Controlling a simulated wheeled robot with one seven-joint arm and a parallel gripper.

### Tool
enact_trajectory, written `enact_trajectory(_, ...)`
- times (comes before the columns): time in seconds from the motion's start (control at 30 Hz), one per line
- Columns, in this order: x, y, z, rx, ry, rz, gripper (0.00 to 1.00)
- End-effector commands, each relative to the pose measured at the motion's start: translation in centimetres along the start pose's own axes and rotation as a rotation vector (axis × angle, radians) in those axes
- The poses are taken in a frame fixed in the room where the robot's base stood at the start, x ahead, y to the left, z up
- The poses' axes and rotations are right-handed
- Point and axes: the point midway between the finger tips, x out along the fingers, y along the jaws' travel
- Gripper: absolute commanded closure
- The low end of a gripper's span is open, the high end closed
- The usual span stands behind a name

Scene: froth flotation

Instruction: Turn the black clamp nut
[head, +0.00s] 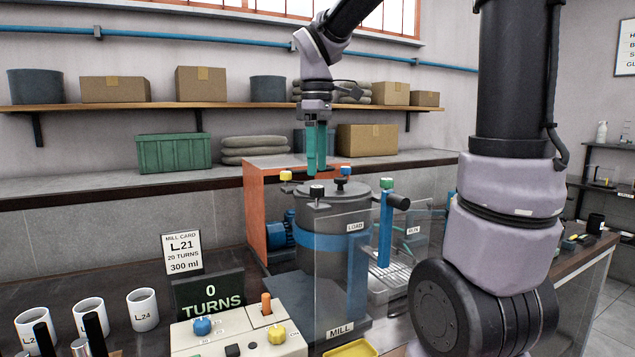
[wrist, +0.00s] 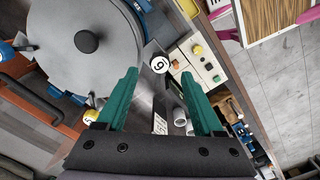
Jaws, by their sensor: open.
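The black clamp nut (head: 317,191) stands upright at the near rim of the grey mill drum (head: 345,220). In the wrist view the black clamp nut (wrist: 160,64) shows a white top with a digit, 6 or 9. My gripper (head: 316,172) points down above the rim, and its teal fingertips appear a little above the black nut. In the wrist view my gripper (wrist: 158,77) is open and empty, with the nut in the gap near the fingertips. I cannot tell the exact height between them.
A yellow nut (head: 286,176), a blue nut (head: 345,171) and a green nut (head: 387,184) sit around the lid. A black knob (head: 341,185) stands at its middle. A clear guard (head: 340,285) stands in front. The counter sign (head: 209,298) reads 0 TURNS. White cups (head: 142,309) stand at left.

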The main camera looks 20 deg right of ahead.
Motion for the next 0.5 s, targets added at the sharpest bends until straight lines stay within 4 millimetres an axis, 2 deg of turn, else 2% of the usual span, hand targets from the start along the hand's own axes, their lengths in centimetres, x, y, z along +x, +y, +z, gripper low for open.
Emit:
enact_trajectory(0.1, 2.2, 0.0, 0.1, 0.001, -0.002, -0.003, 0.31)
enact_trajectory(0.2, 3.5, 0.0, 0.0, 0.001, -0.001, -0.002, 0.31)
enact_trajectory(0.33, 4.5, 0.0, 0.0, 0.001, -0.001, 0.000, 0.31)
enact_trajectory(0.5, 4.8, 0.0, 0.0, 0.001, 0.001, 0.000, 0.31)
